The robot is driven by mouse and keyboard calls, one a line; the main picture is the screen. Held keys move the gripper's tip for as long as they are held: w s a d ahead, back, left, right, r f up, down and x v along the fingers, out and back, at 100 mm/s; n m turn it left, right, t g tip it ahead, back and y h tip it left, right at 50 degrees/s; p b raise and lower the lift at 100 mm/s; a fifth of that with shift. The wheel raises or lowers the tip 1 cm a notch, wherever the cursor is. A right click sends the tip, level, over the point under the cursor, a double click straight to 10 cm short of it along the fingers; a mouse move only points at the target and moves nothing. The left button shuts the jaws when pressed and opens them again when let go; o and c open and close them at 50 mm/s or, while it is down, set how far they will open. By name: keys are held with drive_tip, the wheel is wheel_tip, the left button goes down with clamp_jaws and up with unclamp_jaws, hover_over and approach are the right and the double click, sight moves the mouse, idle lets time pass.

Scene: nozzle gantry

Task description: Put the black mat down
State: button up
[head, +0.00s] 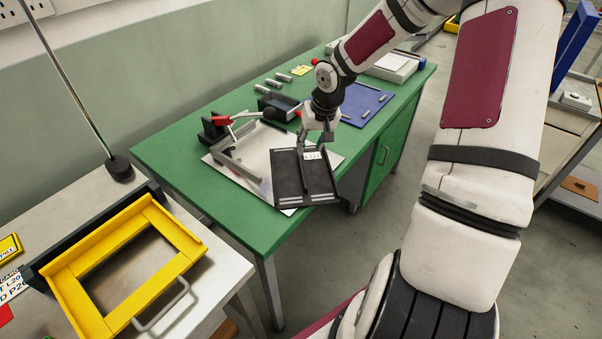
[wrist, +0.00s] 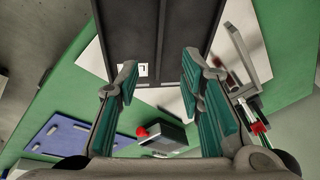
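The black mat (head: 306,184) is a dark rectangular panel with raised side edges and a small white label near one end. In the wrist view the teal-padded fingers of my gripper (wrist: 160,72) stand apart. The mat (wrist: 180,35) lies beyond the fingertips, with nothing visibly pinched between them.
A yellow frame (head: 75,270) is on the white table at left.

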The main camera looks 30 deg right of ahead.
sight(302, 168)
drive_tip(key=x, duration=1.1)
drive_tip(key=shift+f, duration=0.1)
drive_tip(key=shift+c, duration=0.6)
clamp_jaws()
